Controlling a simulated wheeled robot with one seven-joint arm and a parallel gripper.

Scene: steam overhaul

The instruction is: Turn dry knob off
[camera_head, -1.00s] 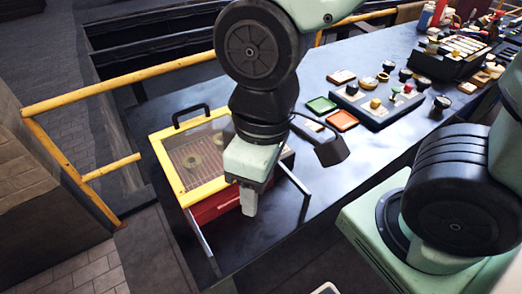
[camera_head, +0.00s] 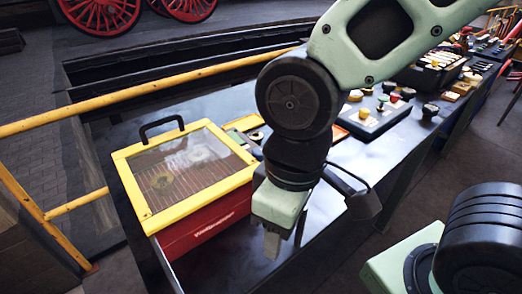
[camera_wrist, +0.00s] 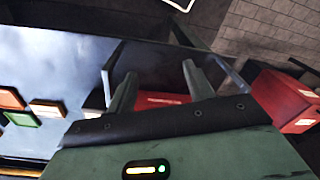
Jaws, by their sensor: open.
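A red box (camera_head: 208,226) with a yellow-framed clear lid (camera_head: 137,193) and a black handle stands on the dark table at left. The lid is down, and a wire rack with round parts shows through it. I cannot make out a knob marked dry. My gripper (camera_head: 286,238) hangs pointing down beside the box's right front corner, open and empty. In the wrist view its two fingers (camera_wrist: 158,84) stand apart, with a red lettered surface (camera_wrist: 166,99) beyond them. Whether they touch anything cannot be told.
A grey panel (camera_head: 375,118) with several coloured buttons and knobs lies behind my arm at right. Small coloured tiles (camera_wrist: 22,118) lie on the table. Yellow railings (camera_head: 75,204) run along the left and back.

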